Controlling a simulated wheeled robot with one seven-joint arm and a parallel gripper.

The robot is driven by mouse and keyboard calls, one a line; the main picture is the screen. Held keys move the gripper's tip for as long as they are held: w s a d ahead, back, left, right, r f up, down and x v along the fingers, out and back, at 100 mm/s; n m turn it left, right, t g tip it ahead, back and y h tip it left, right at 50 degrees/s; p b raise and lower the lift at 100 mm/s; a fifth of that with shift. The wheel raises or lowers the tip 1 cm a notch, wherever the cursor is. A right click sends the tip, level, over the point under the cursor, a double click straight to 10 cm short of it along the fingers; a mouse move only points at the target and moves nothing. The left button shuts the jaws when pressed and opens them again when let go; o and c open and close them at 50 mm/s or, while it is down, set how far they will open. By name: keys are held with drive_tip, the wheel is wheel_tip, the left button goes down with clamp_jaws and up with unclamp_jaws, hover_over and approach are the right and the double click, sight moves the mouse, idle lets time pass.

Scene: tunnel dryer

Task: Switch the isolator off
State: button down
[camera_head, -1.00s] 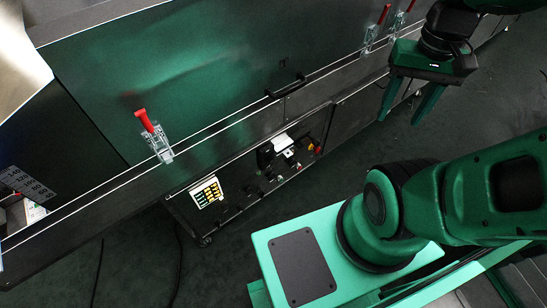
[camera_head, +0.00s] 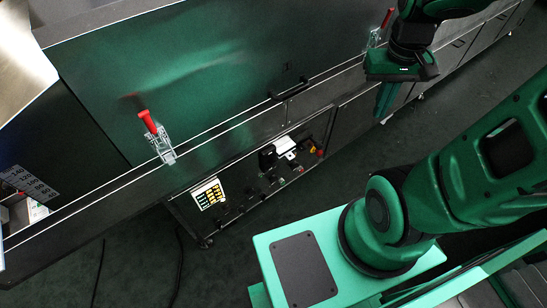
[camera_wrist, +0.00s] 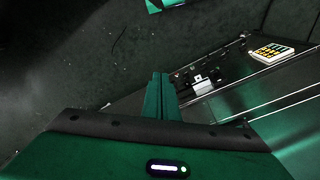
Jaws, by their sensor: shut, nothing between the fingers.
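A small red and yellow control (camera_head: 318,151), which looks like the isolator, sits at the right end of the low control panel (camera_head: 240,192) under the dryer in the head view. It is too small to tell its handle position. My gripper (camera_head: 381,116) is shut and empty, pointing down to the right of that control and clearly apart from it. In the wrist view the closed fingers (camera_wrist: 160,76) reach toward the left end of the panel. I cannot make out the isolator there.
The panel also carries a yellow-and-white keypad (camera_head: 209,194), a white box (camera_head: 285,145) and several small knobs. Red-handled clamps (camera_head: 156,136) and a black handle (camera_head: 290,88) stick out from the dryer above. Dark floor (camera_head: 365,150) lies open before the panel.

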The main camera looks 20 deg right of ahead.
drive_tip(key=w+a+f+n, duration=0.2)
drive_tip(key=w+a+f, duration=0.1)
drive_tip(key=w+f, duration=0.35)
drive_tip(key=n+t+y, duration=0.2)
drive_tip(key=n+t, duration=0.1)
drive_tip(key=n, duration=0.3)
hover_over(272, 161)
drive_tip(key=s+d, duration=0.1)
drive_tip(key=s, duration=0.3)
wheel_tip(272, 161, down, 21)
drive_tip(key=shift+f, duration=0.15)
drive_tip(key=shift+d, duration=0.1)
drive_tip(key=shift+x, duration=5)
drive_tip(key=shift+s, duration=0.15)
